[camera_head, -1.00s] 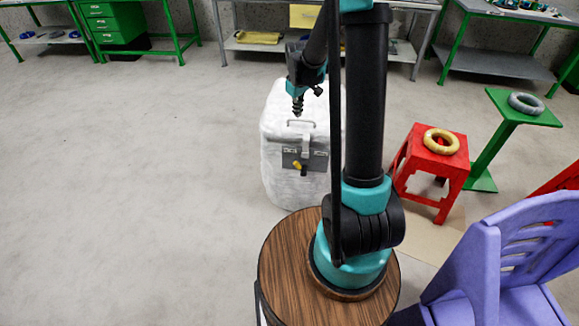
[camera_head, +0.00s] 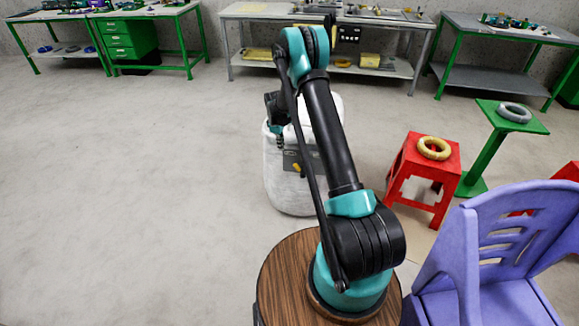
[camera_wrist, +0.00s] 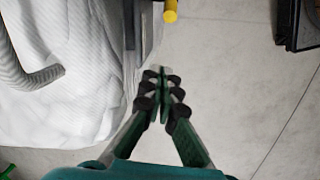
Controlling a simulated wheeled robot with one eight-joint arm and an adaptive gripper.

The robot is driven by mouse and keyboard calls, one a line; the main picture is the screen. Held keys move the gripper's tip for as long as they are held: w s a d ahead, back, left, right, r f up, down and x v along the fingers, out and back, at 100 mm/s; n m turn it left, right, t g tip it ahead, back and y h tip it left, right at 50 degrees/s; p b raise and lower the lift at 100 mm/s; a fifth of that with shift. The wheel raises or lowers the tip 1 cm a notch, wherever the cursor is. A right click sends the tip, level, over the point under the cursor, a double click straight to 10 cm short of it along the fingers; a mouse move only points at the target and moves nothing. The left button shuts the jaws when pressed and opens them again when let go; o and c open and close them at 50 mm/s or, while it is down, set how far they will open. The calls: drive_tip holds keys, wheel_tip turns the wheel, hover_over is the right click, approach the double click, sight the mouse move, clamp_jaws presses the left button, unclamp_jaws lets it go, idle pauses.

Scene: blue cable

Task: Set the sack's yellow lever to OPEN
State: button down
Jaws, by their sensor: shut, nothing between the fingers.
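The white sack (camera_head: 288,190) stands on the floor behind my round wooden top, partly hidden by my arm. A grey metal plate (camera_head: 291,160) is on its front, with the small yellow lever (camera_head: 297,169) at its lower part. In the wrist view the sack (camera_wrist: 75,100) fills the left side, and the yellow lever's end (camera_wrist: 170,10) shows at the top edge. My gripper (camera_head: 281,144) is at the sack's front, up and left of the lever. In the wrist view my gripper (camera_wrist: 163,76) is shut and empty, its fingertips apart from the lever. I cannot read any lever marking.
A grey curved handle (camera_wrist: 28,75) lies against the sack in the wrist view. A red stool (camera_head: 425,175) with a yellow ring, a green stand (camera_head: 490,145) with a grey ring and a purple chair (camera_head: 490,250) are to the right. The left floor is clear.

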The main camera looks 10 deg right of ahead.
sight(286, 161)
drive_tip(key=shift+a+f, duration=0.15)
drive_tip(key=shift+f, duration=0.35)
drive_tip(key=d+f, duration=0.1)
drive_tip(key=f, duration=0.5)
drive_tip(key=d+f, duration=0.1)
drive_tip(key=f, duration=0.2)
drive_tip(key=shift+s+d, duration=0.35)
drive_tip(key=shift+s+d+r, duration=0.35)
drive_tip(key=shift+s+d, duration=0.1)
drive_tip(key=shift+d, duration=0.3)
drive_tip(key=shift+d, duration=0.1)
